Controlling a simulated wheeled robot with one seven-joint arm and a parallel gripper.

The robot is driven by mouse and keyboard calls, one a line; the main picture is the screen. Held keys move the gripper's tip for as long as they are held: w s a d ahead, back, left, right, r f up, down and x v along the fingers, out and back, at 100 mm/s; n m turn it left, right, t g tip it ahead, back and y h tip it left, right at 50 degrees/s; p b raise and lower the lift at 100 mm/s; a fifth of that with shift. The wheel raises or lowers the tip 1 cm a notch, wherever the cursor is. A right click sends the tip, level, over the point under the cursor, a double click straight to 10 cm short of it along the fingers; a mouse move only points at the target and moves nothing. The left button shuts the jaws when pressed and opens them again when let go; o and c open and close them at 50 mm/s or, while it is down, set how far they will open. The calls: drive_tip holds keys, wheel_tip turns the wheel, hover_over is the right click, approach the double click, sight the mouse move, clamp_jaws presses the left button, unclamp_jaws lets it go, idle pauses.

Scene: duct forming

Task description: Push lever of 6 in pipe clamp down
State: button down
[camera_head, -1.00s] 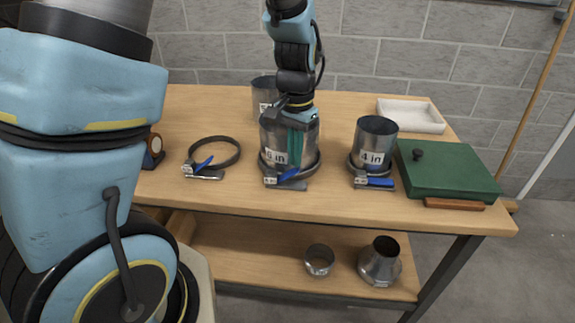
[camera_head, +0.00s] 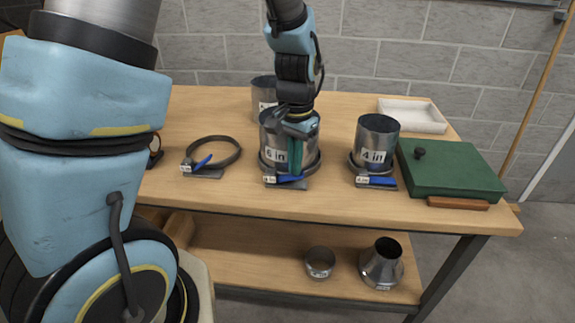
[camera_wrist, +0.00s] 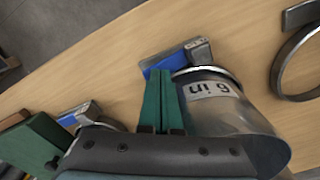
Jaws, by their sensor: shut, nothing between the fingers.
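The 6 in pipe (camera_head: 271,134) stands upright on the workbench, with the 6 in clamp (camera_head: 268,168) around its base. The clamp's blue lever (camera_head: 288,178) lies low, close to its grey base plate, at the front of the pipe. My gripper (camera_head: 295,174) is shut and empty, pointing down in front of the pipe, its green fingertips at the lever. In the wrist view the shut fingers (camera_wrist: 157,78) reach the blue lever (camera_wrist: 165,62) beside the pipe (camera_wrist: 235,115). Whether they touch the lever is hard to tell.
A 4 in pipe (camera_head: 377,140) in a clamp with a blue lever (camera_head: 377,181) stands to the right, near a green box (camera_head: 450,172). An empty clamp ring (camera_head: 236,146) lies to the left. Another pipe (camera_head: 262,92) stands behind. A white tray (camera_head: 415,118) lies back right.

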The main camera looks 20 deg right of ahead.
drive_tip(key=shift+f+b, duration=0.4)
drive_tip(key=shift+f, duration=0.25)
wheel_tip(320, 180, up, 8)
drive_tip(key=p, duration=0.6)
drive_tip(key=shift+p, duration=0.4)
drive_tip(key=a+r+n, duration=0.1)
drive_tip(key=a+n, duration=0.2)
drive_tip(key=a, duration=0.5)
drive_tip(key=a+r+n+t, duration=0.1)
drive_tip(key=a+r+n, duration=0.1)
drive_tip(key=a, duration=0.7)
drive_tip(key=w+a+r+n, duration=0.1)
drive_tip(key=a+n, duration=0.3)
drive_tip(key=a, duration=0.4)
drive_tip(key=shift+a+r+n+t, duration=0.2)
drive_tip(key=shift+r+n+t, duration=0.15)
drive_tip(key=shift+r, duration=0.25)
